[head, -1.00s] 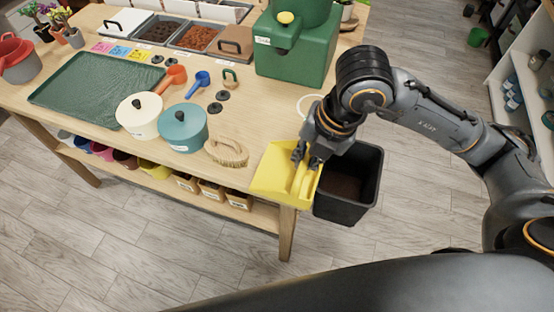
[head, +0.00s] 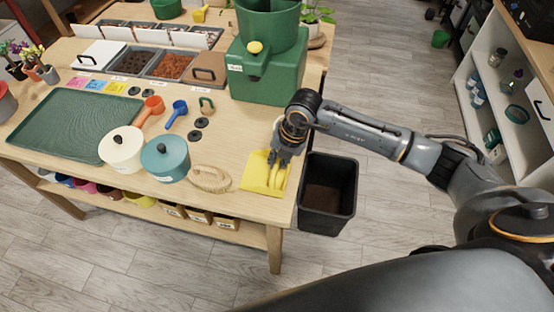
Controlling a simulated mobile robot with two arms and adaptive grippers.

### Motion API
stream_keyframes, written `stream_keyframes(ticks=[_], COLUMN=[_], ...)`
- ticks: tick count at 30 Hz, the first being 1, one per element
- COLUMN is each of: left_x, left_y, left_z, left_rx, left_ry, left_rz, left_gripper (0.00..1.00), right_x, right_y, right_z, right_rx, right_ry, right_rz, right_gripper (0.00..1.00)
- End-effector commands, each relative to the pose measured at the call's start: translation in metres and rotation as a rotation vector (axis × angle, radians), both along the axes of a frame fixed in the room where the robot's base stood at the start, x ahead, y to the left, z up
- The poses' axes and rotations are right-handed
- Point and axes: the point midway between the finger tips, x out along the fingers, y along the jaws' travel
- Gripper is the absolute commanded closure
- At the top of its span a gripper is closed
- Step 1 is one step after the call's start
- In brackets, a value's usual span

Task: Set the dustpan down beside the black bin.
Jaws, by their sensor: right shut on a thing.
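The yellow dustpan (head: 256,173) is at the right front corner of the wooden table (head: 222,199), its pan toward the left. I cannot tell if it touches the tabletop or hangs just above it. My right gripper (head: 277,161) comes down from above and is shut on the dustpan's handle, and its fingers hide part of it. The black bin (head: 344,213) stands on the floor against the table's right end, just right of the dustpan, with dark matter inside. My left gripper is not in view.
A wooden brush (head: 211,179) lies just left of the dustpan. A teal pot (head: 165,161) and a cream pot (head: 121,149) stand further left. A green dispenser (head: 268,75) stands behind my right gripper. Floor is free right of the bin.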

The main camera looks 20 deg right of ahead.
Motion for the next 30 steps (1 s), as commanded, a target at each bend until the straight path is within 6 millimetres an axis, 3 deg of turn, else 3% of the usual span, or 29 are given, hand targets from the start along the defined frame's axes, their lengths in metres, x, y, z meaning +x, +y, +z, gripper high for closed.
stream_keyframes(ticks=[2, 13, 14, 17, 30], left_x=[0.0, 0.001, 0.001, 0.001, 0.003], left_y=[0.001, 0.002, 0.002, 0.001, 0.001], left_z=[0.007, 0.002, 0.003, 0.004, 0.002], left_rx=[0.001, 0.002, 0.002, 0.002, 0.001], left_ry=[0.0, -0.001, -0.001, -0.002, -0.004], left_rz=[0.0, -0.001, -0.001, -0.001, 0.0], left_gripper=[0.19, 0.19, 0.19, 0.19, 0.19], right_x=[0.001, 0.001, 0.001, 0.001, 0.001], right_y=[0.0, 0.0, 0.0, 0.0, -0.002], right_z=[-0.004, -0.012, -0.01, -0.01, -0.001], right_rx=[0.001, 0.001, 0.0, 0.0, 0.001], right_ry=[-0.002, -0.004, -0.003, -0.003, -0.006], right_rz=[-0.001, -0.002, -0.002, -0.002, -0.001], right_gripper=[1.0, 1.0, 0.83, 0.63, 0.63])
